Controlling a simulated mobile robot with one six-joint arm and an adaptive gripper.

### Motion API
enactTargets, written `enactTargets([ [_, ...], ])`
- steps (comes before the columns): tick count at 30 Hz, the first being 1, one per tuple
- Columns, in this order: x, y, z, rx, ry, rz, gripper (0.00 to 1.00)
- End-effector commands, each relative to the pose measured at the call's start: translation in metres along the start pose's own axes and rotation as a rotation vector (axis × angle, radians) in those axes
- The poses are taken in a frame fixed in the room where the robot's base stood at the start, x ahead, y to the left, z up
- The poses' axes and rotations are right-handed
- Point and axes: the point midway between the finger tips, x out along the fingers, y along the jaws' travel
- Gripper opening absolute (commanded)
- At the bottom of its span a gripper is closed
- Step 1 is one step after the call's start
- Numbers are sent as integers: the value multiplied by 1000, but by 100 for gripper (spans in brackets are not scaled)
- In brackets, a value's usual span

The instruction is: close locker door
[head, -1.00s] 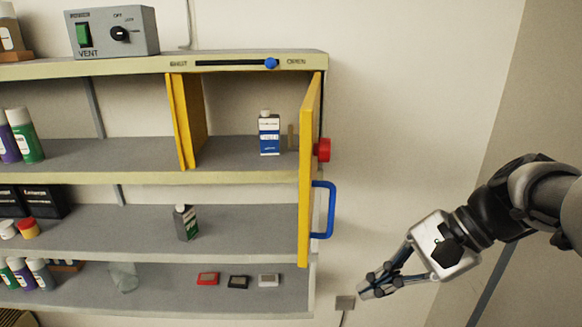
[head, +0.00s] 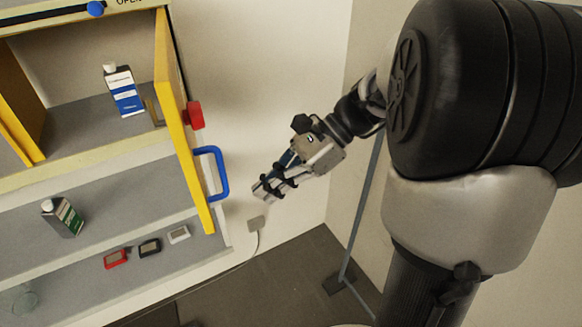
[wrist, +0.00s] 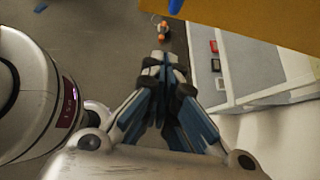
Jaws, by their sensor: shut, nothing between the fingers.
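The yellow locker door (head: 182,125) stands open in the head view, seen nearly edge-on at the right end of the shelf unit. It carries a red knob (head: 195,115) and a blue loop handle (head: 222,172). My gripper (head: 260,194) is shut and empty, just right of and slightly below the handle in the picture, apparently apart from it. In the wrist view the closed fingers (wrist: 161,58) point towards the top; the door (wrist: 255,15) fills the upper right and a bit of the blue handle (wrist: 175,6) shows at the top edge.
A blue-and-white carton (head: 124,92) stands inside the locker. A green-labelled can (head: 63,217) and several small red, black and white items are on lower shelves. A wall socket (head: 256,223) with a cable is below my gripper. Grey floor lies below.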

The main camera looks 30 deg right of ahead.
Motion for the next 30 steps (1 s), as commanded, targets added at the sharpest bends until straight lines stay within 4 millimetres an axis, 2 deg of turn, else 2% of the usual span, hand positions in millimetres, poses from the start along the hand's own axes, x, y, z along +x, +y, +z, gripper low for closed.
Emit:
enactTargets([
  [1, 3, 0, 10, -6, 1, 0, 0],
  [6, 15, 0, 25, -5, 2, -2, 0],
  [23, 21, 0, 30, 0, 1, -6, 0],
  [30, 42, 5, 48, 39, 1, -58, 0],
])
